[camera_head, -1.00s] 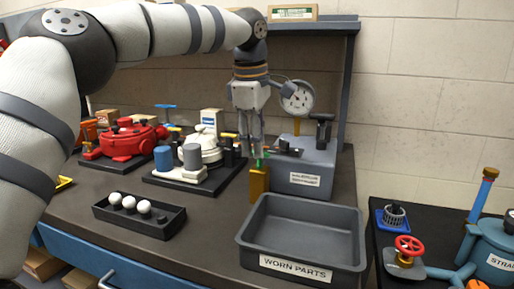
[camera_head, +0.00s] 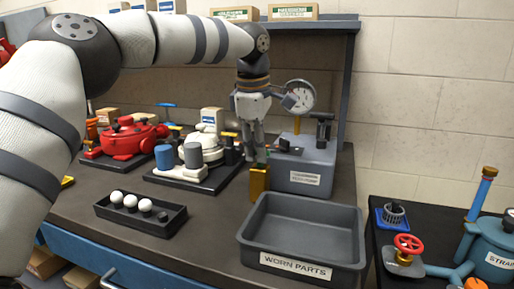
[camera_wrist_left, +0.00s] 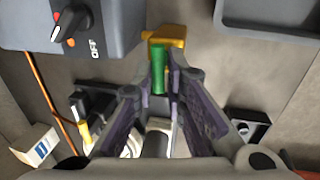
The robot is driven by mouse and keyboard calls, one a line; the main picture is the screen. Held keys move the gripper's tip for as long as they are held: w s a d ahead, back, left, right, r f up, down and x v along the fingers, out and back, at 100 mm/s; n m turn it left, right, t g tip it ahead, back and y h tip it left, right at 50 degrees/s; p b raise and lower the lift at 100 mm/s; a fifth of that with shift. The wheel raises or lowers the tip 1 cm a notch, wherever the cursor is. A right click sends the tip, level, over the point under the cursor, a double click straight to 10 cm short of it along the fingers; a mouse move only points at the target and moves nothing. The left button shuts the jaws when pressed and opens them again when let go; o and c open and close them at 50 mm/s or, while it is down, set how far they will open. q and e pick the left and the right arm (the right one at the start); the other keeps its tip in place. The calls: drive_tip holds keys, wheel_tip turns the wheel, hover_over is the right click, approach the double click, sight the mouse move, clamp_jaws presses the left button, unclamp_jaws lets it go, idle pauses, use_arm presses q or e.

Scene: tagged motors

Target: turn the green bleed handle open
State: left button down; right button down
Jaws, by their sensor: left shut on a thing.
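The green bleed handle (camera_wrist_left: 158,75) lies between my left gripper's fingertips in the left wrist view, and the fingers are shut on it. It extends from the yellow brass block (camera_wrist_left: 168,38), which stands beside the grey pump box (camera_wrist_left: 110,25). In the head view my left gripper (camera_head: 256,158) points down just above the brass block (camera_head: 259,182), and the fingers hide the handle. My right gripper is in neither view.
The grey test box (camera_head: 305,168) with its dial gauge (camera_head: 300,95) stands just right of the gripper. The worn parts tray (camera_head: 300,235) is in front. A black tray of white balls (camera_head: 140,213) and a red pump (camera_head: 130,140) are to the left.

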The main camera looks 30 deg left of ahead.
use_arm(q)
drive_tip(key=n, duration=0.3)
drive_tip(key=shift+r+n+y+p, duration=0.15)
drive_tip(key=shift+n+y+p, duration=0.15)
drive_tip(key=shift+y+p, duration=0.1)
drive_tip(key=n+g, duration=0.1)
drive_tip(key=n, duration=0.3)
drive_tip(key=shift+d+n, duration=0.15)
drive_tip(key=shift+n, duration=0.15)
drive_tip(key=n, duration=0.4)
drive_tip(key=shift+d+f+g+y, duration=0.15)
drive_tip(key=shift+f+g+y, duration=0.05)
drive_tip(key=shift+g+y, duration=0.2)
drive_tip(key=n+b, duration=0.1)
drive_tip(key=n, duration=0.4)
drive_tip(key=shift+w+g, duration=0.1)
drive_tip(key=shift+g, duration=0.3)
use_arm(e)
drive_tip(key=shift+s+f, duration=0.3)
use_arm(q)
drive_tip(key=shift+r+n, duration=0.1)
drive_tip(key=shift+n, duration=0.2)
drive_tip(key=c, duration=1.7)
unclamp_jaws()
drive_tip(key=shift+d, duration=0.1)
